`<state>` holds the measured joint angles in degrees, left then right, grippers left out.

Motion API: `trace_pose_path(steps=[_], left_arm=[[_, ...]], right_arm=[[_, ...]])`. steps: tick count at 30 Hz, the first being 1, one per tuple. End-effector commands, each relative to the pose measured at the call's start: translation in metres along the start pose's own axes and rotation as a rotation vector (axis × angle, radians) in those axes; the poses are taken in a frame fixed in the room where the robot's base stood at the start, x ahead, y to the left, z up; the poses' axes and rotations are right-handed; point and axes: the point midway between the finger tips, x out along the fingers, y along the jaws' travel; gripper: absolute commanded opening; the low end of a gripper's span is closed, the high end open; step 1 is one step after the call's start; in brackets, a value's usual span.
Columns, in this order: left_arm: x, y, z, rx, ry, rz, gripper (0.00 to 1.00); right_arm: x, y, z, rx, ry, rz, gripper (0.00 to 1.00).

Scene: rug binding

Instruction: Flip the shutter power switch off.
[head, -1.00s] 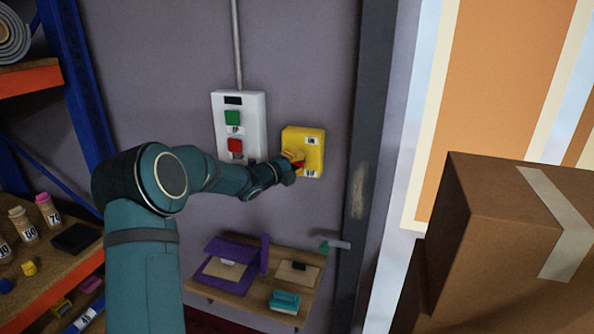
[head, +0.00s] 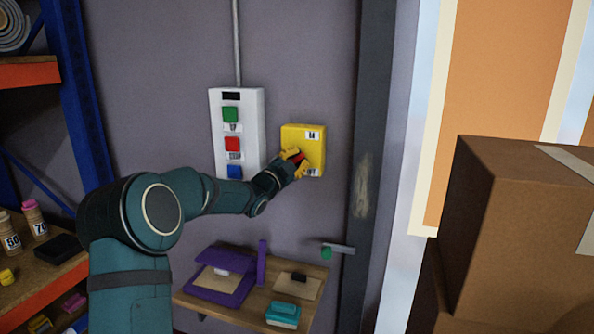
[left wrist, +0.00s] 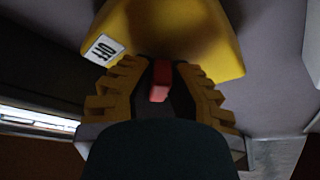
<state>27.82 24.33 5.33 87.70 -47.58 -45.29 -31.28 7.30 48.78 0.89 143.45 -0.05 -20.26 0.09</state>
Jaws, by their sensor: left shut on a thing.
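The shutter power switch is a yellow box (head: 316,150) on the grey wall with a red lever (head: 298,157). It has a small label near its top and one near its bottom. My left gripper (head: 297,164) is at the front of the box with its yellow fingers around the lever. In the left wrist view, the red lever (left wrist: 160,80) sits between the two fingers of my left gripper (left wrist: 158,92), which is shut on it. An OFF label (left wrist: 103,48) shows on the yellow box there. The lever's exact position is hard to tell. My right gripper is out of view.
A white control panel (head: 253,125) with green, red and blue buttons is left of the switch. A small wooden shelf (head: 237,312) with purple and teal items is below. A dark post (head: 371,110) and cardboard boxes (head: 515,225) stand right. Storage shelving (head: 75,100) is left.

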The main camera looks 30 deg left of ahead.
Motion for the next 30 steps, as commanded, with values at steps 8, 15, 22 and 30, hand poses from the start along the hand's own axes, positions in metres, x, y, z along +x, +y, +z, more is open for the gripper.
trace_pose_path(steps=[8, 15, 22, 30], left_arm=[[0.0, -0.001, -0.001, -0.088, 0.003, -0.04, 0.0], [0.001, -0.002, -0.001, -0.11, 0.002, -0.049, 0.0], [0.001, -0.002, -0.002, -0.11, 0.002, -0.05, 0.0], [0.001, -0.001, -0.001, -0.109, 0.001, -0.048, 0.46]], right_arm=[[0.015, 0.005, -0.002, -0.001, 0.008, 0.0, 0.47], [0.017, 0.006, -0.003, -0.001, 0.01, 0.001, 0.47], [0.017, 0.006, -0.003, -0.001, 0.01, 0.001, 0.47], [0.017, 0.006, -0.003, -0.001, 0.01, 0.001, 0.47]])
